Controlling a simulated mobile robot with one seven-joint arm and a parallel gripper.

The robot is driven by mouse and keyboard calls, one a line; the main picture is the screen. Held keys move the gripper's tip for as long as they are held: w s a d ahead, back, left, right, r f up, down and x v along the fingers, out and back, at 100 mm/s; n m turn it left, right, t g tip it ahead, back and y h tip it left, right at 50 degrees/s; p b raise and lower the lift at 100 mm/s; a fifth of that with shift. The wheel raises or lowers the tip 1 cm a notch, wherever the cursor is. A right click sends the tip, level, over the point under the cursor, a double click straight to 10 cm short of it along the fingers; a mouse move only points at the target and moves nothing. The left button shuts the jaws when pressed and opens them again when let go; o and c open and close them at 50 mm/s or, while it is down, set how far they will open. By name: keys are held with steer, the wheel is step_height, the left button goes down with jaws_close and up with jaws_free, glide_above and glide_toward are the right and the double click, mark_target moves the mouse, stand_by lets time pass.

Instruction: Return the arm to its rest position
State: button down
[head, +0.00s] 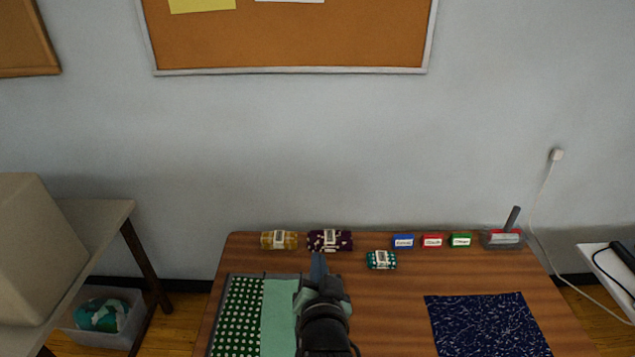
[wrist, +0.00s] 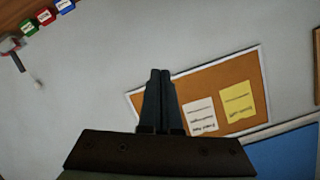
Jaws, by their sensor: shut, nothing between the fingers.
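My gripper (head: 318,265) is raised over the wooden table (head: 390,300), in front of the green cloth area in the head view. Its fingers are together with nothing between them. In the wrist view my gripper (wrist: 160,75) shows shut, its fingertips pointing toward the wall and the cork board (wrist: 200,95). The arm reaches in from the bottom of the head view, and its lower links are out of frame.
Fabric bundles in yellow (head: 279,240), purple (head: 329,240) and green (head: 381,260) lie near the back edge. Blue (head: 402,242), red (head: 433,241) and green (head: 461,240) labelled blocks stand beside a tray (head: 502,240). A navy cloth (head: 488,325) lies front right.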

step_height(320, 180, up, 27)
steer(key=s+n+t, duration=0.2)
steer(key=n+t, duration=0.1)
steer(key=t, duration=0.3)
steer(key=s+r+n+t, duration=0.1)
steer(key=s+r+t, duration=0.2)
steer(key=s+r, duration=0.5)
steer(key=s+r+n+t, duration=0.1)
steer(key=s+r+t, duration=0.2)
steer(key=s+r, duration=0.5)
step_height(320, 180, up, 7)
steer(key=shift+s+f+h, duration=0.1)
steer(key=shift+s+h, duration=0.1)
steer(key=shift+h, duration=0.2)
steer(key=shift+a+f, duration=0.1)
